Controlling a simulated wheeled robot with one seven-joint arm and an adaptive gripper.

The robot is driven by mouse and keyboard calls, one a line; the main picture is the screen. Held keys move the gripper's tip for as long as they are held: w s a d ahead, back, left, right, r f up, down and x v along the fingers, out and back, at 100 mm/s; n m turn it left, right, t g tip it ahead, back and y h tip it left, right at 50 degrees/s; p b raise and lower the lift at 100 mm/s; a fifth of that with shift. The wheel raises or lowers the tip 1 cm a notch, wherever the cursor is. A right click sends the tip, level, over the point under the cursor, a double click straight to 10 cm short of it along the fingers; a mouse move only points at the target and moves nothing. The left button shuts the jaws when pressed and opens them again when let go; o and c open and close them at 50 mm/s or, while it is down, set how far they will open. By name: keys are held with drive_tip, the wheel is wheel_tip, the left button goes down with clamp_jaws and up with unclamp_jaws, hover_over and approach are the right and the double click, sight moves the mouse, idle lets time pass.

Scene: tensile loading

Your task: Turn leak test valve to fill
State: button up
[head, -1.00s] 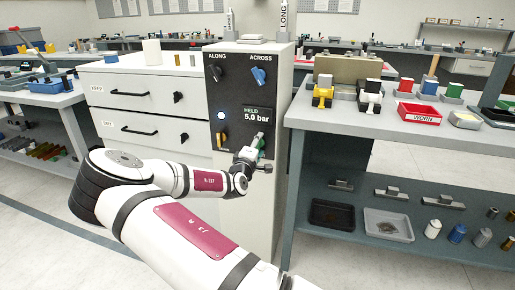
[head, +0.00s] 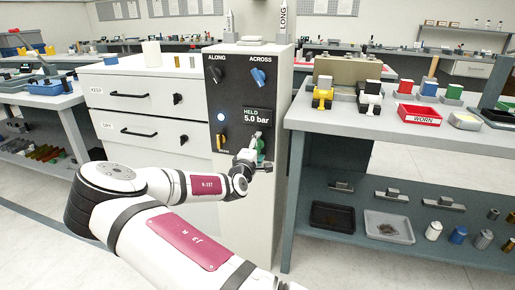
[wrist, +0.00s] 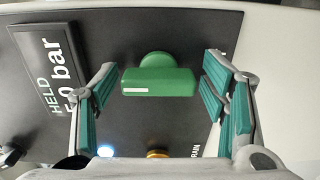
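A green valve handle (wrist: 160,80) on the dark control panel sits between the two fingers of my gripper (wrist: 162,88) in the wrist view. The fingers are open with teal pads, one on each side, and gaps show between them and the handle. The handle's white mark points left in this view. In the head view my gripper (head: 254,156) is at the lower right of the panel (head: 237,105) and partly hides the green handle. The display (head: 258,115) reads HELD 5.0 bar.
A drawer cabinet (head: 143,115) stands to the left. A workbench (head: 350,122) with specimens and a red WORN tray (head: 419,117) stands to the right.

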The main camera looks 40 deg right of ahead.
drive_tip(key=v, duration=1.2)
idle(0.3)
